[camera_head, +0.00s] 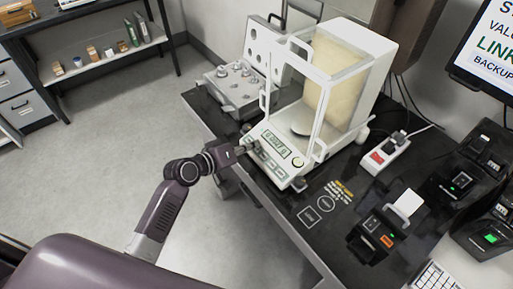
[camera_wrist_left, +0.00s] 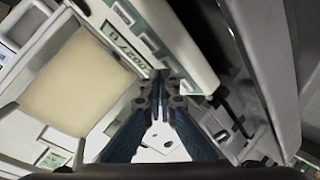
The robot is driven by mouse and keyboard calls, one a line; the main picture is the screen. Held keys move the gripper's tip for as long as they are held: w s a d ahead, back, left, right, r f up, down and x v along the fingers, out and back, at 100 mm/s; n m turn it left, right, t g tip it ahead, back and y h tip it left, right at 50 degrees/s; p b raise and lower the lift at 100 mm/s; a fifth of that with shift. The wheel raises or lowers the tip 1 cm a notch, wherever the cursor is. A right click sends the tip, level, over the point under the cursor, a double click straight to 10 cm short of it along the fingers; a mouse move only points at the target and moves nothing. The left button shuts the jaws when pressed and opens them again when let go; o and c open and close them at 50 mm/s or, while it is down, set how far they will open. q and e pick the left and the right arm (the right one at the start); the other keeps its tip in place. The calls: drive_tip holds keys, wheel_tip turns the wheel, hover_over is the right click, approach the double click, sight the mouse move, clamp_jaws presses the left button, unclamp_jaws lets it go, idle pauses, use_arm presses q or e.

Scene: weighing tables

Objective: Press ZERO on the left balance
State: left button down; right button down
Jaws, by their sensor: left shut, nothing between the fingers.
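A white balance (camera_head: 335,66) with a glass draft shield stands on the black table. Its front panel has a lit display (camera_head: 276,143) and a row of small keys below it; the key labels are too small to read, so I cannot tell which is ZERO. My left gripper (camera_head: 243,146) is shut and empty at the left end of this panel. In the left wrist view the shut fingertips (camera_wrist_left: 162,76) are close to the panel, beside the display (camera_wrist_left: 130,50). I cannot tell whether they touch a key. My right gripper is not in view.
A weight set (camera_head: 238,90) stands left of the balance. To the right are a power strip (camera_head: 385,153) with a red switch and a small black printer (camera_head: 378,233). Marked outlines lie on bare table top (camera_head: 312,214) in front. A shelf (camera_head: 105,60) stands far left.

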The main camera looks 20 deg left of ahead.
use_arm(q)
drive_tip(key=shift+f, duration=0.35)
drive_tip(key=shift+r, duration=0.1)
idle(0.5)
drive_tip(key=shift+s+a+r+p, duration=0.1)
drive_tip(key=shift+s+r+p, duration=0.05)
drive_tip(key=shift+r+p, duration=0.5)
drive_tip(key=shift+r, duration=0.1)
drive_tip(key=r+p, duration=0.1)
drive_tip(key=s+r+p, duration=0.1)
drive_tip(key=r+p, duration=0.1)
drive_tip(key=a+r+p, duration=0.1)
drive_tip(key=shift+s+r, duration=0.25)
idle(0.6)
